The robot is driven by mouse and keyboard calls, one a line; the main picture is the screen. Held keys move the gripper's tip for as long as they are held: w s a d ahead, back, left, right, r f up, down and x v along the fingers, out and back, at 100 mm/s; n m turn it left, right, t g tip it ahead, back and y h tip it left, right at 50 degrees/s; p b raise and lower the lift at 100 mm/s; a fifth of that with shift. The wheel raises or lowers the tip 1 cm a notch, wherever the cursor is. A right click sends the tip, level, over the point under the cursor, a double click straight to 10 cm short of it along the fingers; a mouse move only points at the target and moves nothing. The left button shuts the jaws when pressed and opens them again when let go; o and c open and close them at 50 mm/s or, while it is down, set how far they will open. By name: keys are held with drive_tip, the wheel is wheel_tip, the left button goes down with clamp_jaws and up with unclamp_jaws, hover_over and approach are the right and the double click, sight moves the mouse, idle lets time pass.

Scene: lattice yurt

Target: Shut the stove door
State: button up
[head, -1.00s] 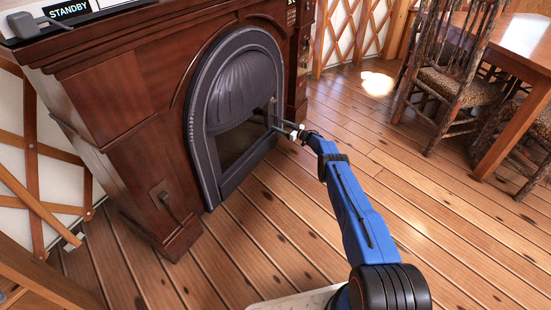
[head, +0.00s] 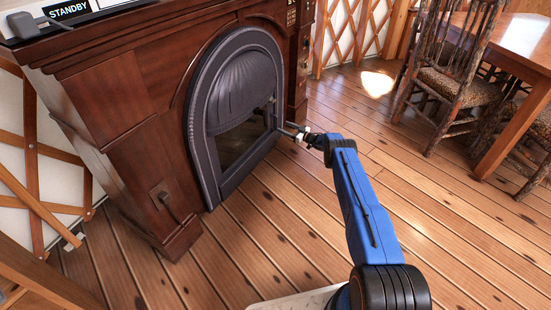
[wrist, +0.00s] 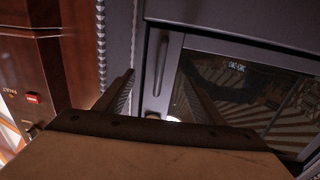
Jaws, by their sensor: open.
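The stove door (head: 236,92) is dark grey metal with a fluted arched top and a dark glass pane (head: 240,142) below. It sits in an arched metal surround and looks flush or nearly so; I cannot tell whether it is fully shut. In the wrist view, the glass (wrist: 245,90) fills the right side, with a slim upright handle (wrist: 161,65) beside it and a narrow dark gap along the door's edge. My gripper (head: 287,129) is open at the door's right edge. Its fingers (wrist: 157,72) lie either side of the handle in the picture; contact is unclear.
A dark wooden mantel (head: 120,95) surrounds the stove, with a "STANDBY" display (head: 68,10) on top. A chair (head: 450,80) and table (head: 510,45) stand at the right. The plank floor (head: 270,220) in front of the stove is clear.

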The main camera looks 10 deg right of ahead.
drive_tip(key=shift+v, duration=1.9)
